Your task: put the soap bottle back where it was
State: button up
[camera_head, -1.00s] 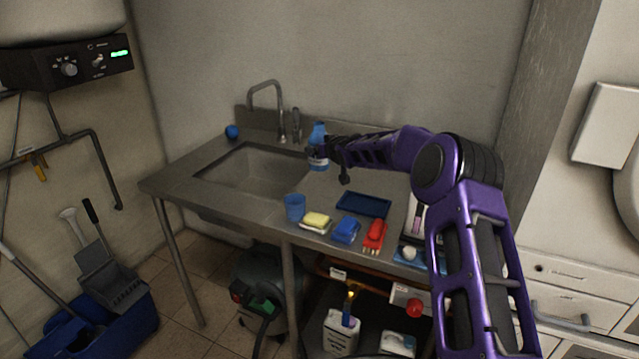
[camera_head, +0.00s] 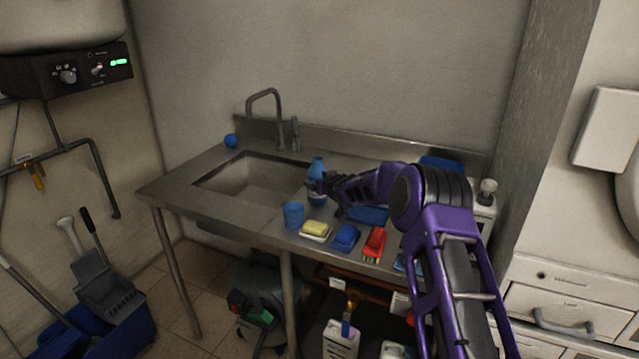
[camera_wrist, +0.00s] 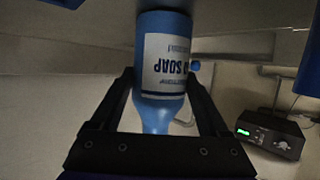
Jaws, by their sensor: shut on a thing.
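The blue soap bottle (camera_head: 317,168) is upright in the head view, beside the sink's right edge. My gripper (camera_head: 320,187) is shut around it from the right, with its fingers across the lower part. In the wrist view the soap bottle (camera_wrist: 163,65) appears upside down between the two fingers of my gripper (camera_wrist: 165,97), its white label reading SOAP. Its base is close to the grey counter surface. I cannot tell whether it touches. The sink counter (camera_head: 181,178) runs under it.
A blue cup (camera_head: 293,214), a yellow sponge (camera_head: 314,228), a blue item (camera_head: 346,237) and a red brush (camera_head: 375,243) line the counter's front edge. A blue tray (camera_head: 367,215) lies behind them, partly hidden by my arm. The faucet (camera_head: 267,110) stands behind the basin.

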jog(key=o, duration=1.4)
jog(key=shift+f, duration=0.1)
jog(key=shift+r+p, duration=0.3)
jog(key=v, duration=1.2)
jog(key=shift+b, duration=0.45)
jog(key=shift+f, duration=0.1)
